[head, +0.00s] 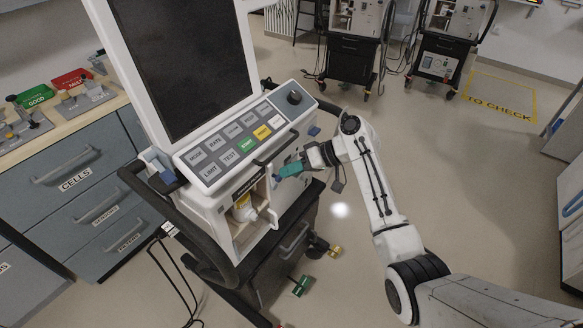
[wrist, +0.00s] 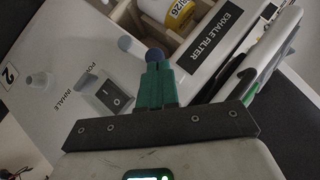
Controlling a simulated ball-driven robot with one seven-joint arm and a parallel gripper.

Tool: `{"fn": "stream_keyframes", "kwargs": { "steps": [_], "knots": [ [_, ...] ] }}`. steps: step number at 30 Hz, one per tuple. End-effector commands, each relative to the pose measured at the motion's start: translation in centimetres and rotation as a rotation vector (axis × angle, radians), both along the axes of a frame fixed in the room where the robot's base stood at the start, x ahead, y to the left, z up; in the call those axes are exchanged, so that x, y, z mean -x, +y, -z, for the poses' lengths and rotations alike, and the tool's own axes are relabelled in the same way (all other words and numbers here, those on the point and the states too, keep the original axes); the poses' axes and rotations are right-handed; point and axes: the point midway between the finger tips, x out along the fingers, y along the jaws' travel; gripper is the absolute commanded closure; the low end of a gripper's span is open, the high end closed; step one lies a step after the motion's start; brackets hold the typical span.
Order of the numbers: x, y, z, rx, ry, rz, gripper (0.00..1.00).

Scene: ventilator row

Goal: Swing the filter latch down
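The ventilator's exhale filter bay (head: 238,232) is open at the front, under the control panel. A white filter with a yellow label (head: 243,208) sits inside; it also shows in the wrist view (wrist: 181,14). A dark blue round knob (wrist: 126,43) shows just beyond my fingertips, and I take it for the end of the filter latch; the latch's arm is not clear. My gripper (head: 279,175) is at the bay's upper right side. In the wrist view its green fingers (wrist: 155,58) are together, close to the knob; I cannot tell whether they touch it.
The control panel (head: 245,137) with its buttons is just above my gripper. A black handle rail (head: 180,217) curves around the cart's left side. A drawer counter (head: 75,175) stands at the left. Floor to the right is clear, with more ventilators (head: 355,45) behind.

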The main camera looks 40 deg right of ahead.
Motion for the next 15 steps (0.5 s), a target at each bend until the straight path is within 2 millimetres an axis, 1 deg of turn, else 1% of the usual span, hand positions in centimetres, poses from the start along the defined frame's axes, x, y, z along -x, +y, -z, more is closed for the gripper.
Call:
{"fn": "stream_keyframes", "kwargs": {
  "steps": [8, 15],
  "knots": [
    [0.4, 1.5, -0.3, 0.121, -0.038, -0.006, 1.0],
    [1.1, 3.4, 0.0, 0.318, -0.102, -0.009, 1.0]
  ]
}}
